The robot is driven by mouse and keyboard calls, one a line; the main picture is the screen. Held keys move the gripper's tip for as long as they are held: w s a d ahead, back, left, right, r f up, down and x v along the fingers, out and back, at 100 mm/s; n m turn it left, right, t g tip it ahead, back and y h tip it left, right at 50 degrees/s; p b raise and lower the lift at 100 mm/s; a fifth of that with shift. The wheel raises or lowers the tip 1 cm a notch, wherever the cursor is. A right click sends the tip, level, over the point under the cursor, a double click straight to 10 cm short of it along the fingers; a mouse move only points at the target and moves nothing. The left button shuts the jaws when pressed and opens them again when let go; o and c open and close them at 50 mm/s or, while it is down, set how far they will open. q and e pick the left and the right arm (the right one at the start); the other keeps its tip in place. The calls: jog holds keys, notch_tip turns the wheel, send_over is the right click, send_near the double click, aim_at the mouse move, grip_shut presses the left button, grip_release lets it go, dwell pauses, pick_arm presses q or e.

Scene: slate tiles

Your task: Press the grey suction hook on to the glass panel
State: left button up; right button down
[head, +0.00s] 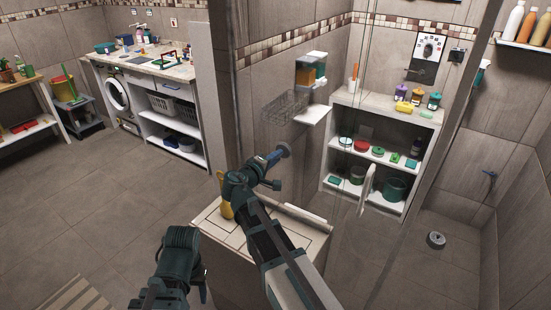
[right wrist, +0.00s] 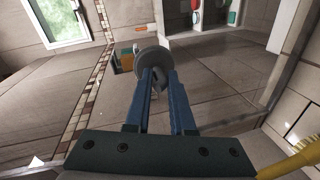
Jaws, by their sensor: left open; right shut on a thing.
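The grey suction hook (head: 284,149) is held at the tip of my right gripper (head: 273,158), with its round disc facing away from the gripper. In the right wrist view the disc (right wrist: 154,60) shows beyond the two blue fingers, which are shut on the hook's stem. The clear glass panel (head: 340,215) stands ahead, showing mainly as faint edges and reflections. I cannot tell whether the disc touches it. My left gripper (head: 198,275) is open, low at the front, apart from the hook.
A wire basket (head: 284,106) and a dispenser (head: 311,70) are near the hook. White shelves (head: 395,112) stand behind. Open tiled floor lies left.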

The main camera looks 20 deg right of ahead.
jog(key=shift+w+d, duration=0.3)
jog(key=shift+d, duration=0.1)
dwell(1.3)
jog(key=c, duration=0.7)
grip_release()
jog(key=shift+a+f+v, duration=0.1)
jog(key=shift+f+v, duration=0.2)
jog(key=shift+v, duration=1.2)
jog(key=shift+a+f+v, duration=0.1)
jog(key=shift+f+v, duration=0.2)
jog(key=shift+v, duration=1.15)
jog(key=shift+a+f+v, duration=0.1)
jog(key=shift+f+v, duration=0.2)
jog(key=shift+v, duration=1.2)
jog(key=shift+d, duration=0.1)
jog(key=s+a+f+m+g+y, duration=0.2)
jog(key=s+a+f+g+y, duration=0.25)
jog(key=s+f, duration=0.55)
jog(key=s+a+f+g+y, duration=0.2)
jog(key=s+a, duration=0.1)
jog(key=s, duration=0.1)
jog(key=s+a+f+g+y, duration=0.1)
jog(key=s+a+f+y, duration=0.1)
jog(key=s+a+f, duration=0.1)
jog(key=s+a+f+g+y, duration=0.2)
jog(key=s+a, duration=0.2)
jog(key=s, duration=0.1)
jog(key=shift+s+a+f+g, duration=0.15)
jog(key=shift+s+a+g, duration=0.1)
jog(key=shift+s+g, duration=0.1)
